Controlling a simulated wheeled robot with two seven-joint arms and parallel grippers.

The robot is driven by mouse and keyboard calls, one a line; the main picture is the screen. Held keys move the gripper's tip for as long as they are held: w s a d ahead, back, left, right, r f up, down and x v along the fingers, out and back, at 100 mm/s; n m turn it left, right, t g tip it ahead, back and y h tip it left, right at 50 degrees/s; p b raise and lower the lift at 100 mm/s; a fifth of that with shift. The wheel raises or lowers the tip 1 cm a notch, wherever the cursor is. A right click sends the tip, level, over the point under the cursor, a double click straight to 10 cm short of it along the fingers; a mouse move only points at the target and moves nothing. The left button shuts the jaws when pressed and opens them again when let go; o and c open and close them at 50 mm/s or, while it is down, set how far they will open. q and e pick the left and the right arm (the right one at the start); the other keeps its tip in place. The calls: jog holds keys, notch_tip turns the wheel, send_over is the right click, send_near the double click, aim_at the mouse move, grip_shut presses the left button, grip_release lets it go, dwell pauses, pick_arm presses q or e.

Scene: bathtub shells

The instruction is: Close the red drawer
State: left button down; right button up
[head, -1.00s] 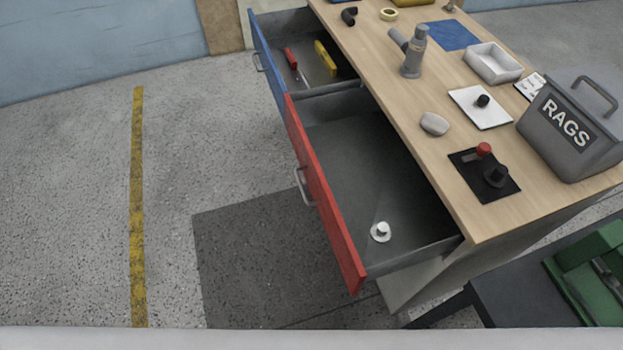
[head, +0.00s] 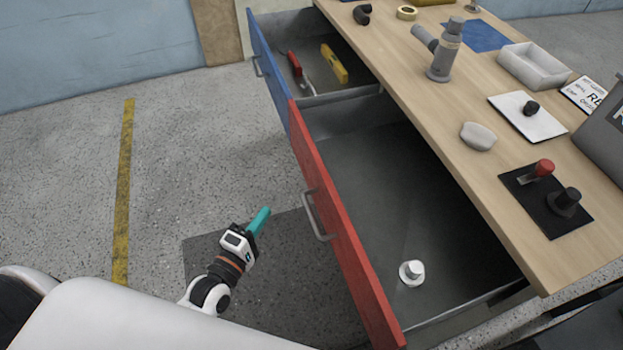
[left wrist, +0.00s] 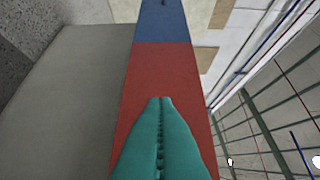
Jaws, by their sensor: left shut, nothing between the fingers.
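The red drawer (head: 350,240) stands pulled out from the wooden workbench, with its red front and metal handle (head: 317,215) facing left. A small white round object (head: 411,272) lies inside it. My left gripper (head: 261,218) has teal fingers and is left of the red front, apart from it in the head view. In the left wrist view the shut, empty fingers (left wrist: 161,105) point along the red front (left wrist: 165,75), with the blue front (left wrist: 163,20) beyond. My right gripper is not in view.
The blue drawer (head: 268,75) is also open, holding a red-handled tool (head: 294,65) and a yellow tool (head: 334,65). The bench top (head: 455,115) carries a grey microscope-like object (head: 444,52), a white tray (head: 533,66) and other items. The floor left of the drawers is clear.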

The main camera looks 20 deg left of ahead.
pick_arm(q)
jog(key=w+d, duration=0.1)
jog(key=w, duration=0.3)
jog(key=w+d+p, duration=0.1)
jog(key=w+d, duration=0.1)
jog(key=w, duration=0.2)
jog(key=w+d, duration=0.2)
jog(key=w, duration=0.2)
jog(key=shift+r, duration=0.2)
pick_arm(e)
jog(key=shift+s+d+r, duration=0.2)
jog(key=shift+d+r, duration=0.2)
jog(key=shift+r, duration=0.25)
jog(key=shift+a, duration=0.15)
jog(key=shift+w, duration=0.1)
